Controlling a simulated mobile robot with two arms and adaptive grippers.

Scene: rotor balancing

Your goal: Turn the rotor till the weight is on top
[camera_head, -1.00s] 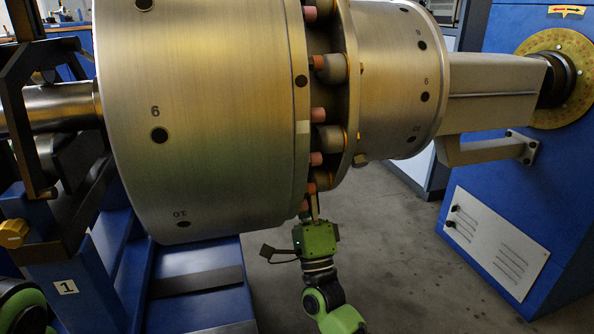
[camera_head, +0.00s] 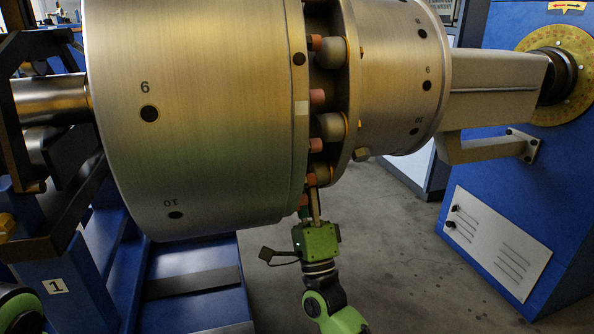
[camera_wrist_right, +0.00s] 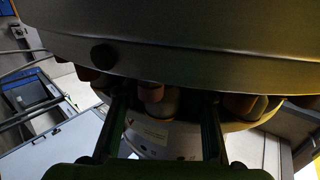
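The rotor (camera_head: 220,120) is a large metal drum lying across the head view, with numbered holes; 6 and 10 face me. To its right, a flange coupling (camera_head: 348,95) with several reddish pins joins it to a smaller numbered drum (camera_head: 390,75). A hex-shaped piece (camera_head: 362,154) sits low on the flange rim; I cannot tell whether it is the weight. My right gripper (camera_head: 314,195) reaches up from below into the coupling. In the right wrist view its two fingers (camera_wrist_right: 160,115) are apart, with a pin (camera_wrist_right: 152,93) just beyond the gap. My left gripper is out of view.
A blue machine housing (camera_head: 530,170) with a yellow dial (camera_head: 575,65) stands at the right. A blue stand (camera_head: 75,290) with a label 1 carries the shaft at the left. Grey floor (camera_head: 400,260) is open below the coupling.

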